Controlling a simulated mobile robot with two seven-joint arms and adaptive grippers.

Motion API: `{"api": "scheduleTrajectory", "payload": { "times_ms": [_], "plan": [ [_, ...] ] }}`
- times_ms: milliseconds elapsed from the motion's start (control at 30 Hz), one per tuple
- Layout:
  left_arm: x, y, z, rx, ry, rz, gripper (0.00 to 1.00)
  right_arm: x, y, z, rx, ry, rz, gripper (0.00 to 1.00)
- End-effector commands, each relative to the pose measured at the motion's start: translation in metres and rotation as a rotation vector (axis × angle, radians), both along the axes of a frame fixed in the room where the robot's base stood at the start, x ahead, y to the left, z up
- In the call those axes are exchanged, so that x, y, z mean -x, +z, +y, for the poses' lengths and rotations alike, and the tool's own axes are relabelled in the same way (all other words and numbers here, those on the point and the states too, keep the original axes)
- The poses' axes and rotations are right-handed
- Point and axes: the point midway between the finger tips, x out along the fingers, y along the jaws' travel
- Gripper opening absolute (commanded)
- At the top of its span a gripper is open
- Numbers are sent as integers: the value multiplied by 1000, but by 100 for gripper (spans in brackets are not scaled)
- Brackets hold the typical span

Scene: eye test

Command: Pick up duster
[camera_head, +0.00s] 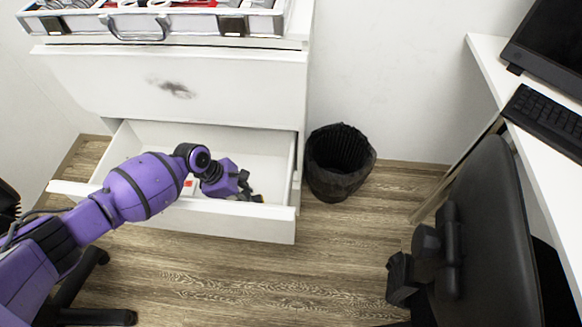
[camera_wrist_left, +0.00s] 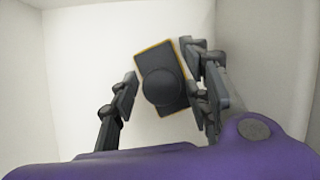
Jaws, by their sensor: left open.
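The duster (camera_wrist_left: 152,68) is a dark block with a round dark knob on top and a thin yellow edge. In the left wrist view it lies tilted on the white drawer floor between the fingers of my open left gripper (camera_wrist_left: 165,88). Its right side is close to or touching the right finger; I cannot tell which. A gap shows between the duster and the left finger. In the head view my left gripper (camera_head: 243,187) reaches down into the open lower drawer (camera_head: 260,227), and the duster is mostly hidden there. My right gripper is not in view.
A dark smudge (camera_head: 175,88) marks the closed upper drawer front (camera_head: 240,80). An open toolbox (camera_head: 190,24) stands on top. A black bin (camera_head: 338,180) is right of the drawer. A black chair (camera_head: 495,240) and white desk (camera_head: 545,150) stand at right. Wooden floor between is clear.

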Motion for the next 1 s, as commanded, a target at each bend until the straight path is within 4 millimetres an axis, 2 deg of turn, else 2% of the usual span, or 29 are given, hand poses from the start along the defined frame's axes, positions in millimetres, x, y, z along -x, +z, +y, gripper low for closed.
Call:
{"api": "scheduleTrajectory", "payload": {
  "times_ms": [167,500,833,1000],
  "plan": [
    [-1,1,0,0,0,-2,44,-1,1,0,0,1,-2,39],
    [-1,1,1,0,1,-2,0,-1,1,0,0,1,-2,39],
    [-1,4,1,-1,0,-2,0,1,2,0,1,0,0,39],
    [-1,29,1,-1,0,-4,0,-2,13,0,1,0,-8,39]
  ]
}}
